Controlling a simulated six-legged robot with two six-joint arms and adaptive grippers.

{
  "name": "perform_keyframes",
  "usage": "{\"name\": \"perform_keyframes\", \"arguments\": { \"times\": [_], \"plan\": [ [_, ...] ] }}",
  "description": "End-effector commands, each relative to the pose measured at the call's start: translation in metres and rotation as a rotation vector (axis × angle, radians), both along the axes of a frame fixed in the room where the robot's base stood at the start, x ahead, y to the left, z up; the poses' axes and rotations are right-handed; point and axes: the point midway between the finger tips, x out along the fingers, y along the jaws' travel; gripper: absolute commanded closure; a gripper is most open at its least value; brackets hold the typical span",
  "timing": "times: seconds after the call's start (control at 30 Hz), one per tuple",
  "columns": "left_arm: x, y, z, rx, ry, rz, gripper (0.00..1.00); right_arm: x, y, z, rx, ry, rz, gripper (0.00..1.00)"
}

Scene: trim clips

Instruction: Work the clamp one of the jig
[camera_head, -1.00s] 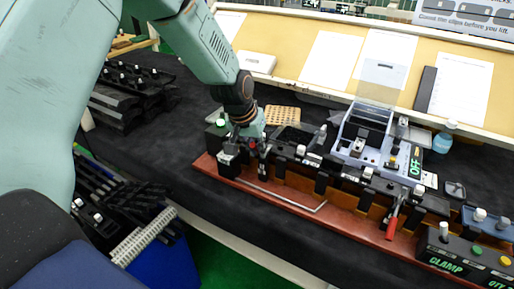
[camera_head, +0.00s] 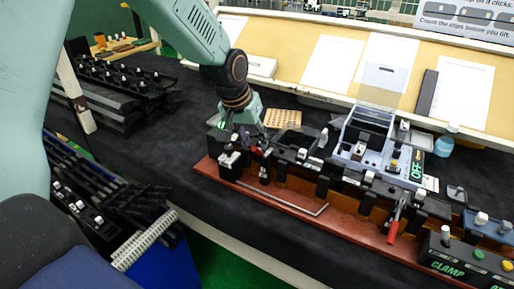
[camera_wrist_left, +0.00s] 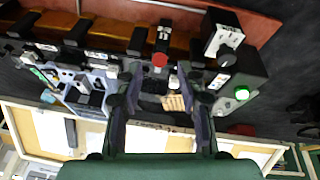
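The jig is a long red-brown base (camera_head: 290,202) with a row of black clamp blocks on it. A clamp with a red knob (camera_wrist_left: 160,60) stands near its left end; in the head view the knob (camera_head: 254,150) is small and partly hidden. My left gripper (camera_head: 241,146) is over this end. In the wrist view my left gripper (camera_wrist_left: 157,70) is open, its fingers apart, with the red knob between the tips in the picture; I see no contact. A red-handled toggle clamp (camera_head: 392,231) is farther right. I cannot tell which is clamp one. My right gripper is out of view.
A grey-blue device (camera_head: 361,153) stands behind the jig. A black box marked CLAMP (camera_head: 446,262) with buttons is at the lower right. Black trim parts (camera_head: 122,92) lie at left.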

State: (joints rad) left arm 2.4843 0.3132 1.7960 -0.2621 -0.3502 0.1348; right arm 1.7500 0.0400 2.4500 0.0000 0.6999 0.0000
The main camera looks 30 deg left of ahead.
Motion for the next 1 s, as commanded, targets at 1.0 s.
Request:
{"name": "perform_keyframes", "arguments": {
  "times": [1.0],
  "plan": [
    [-0.021, 0.005, 0.059, 0.0, -0.001, 0.0, 0.62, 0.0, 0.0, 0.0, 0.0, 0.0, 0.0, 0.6]
  ]
}}
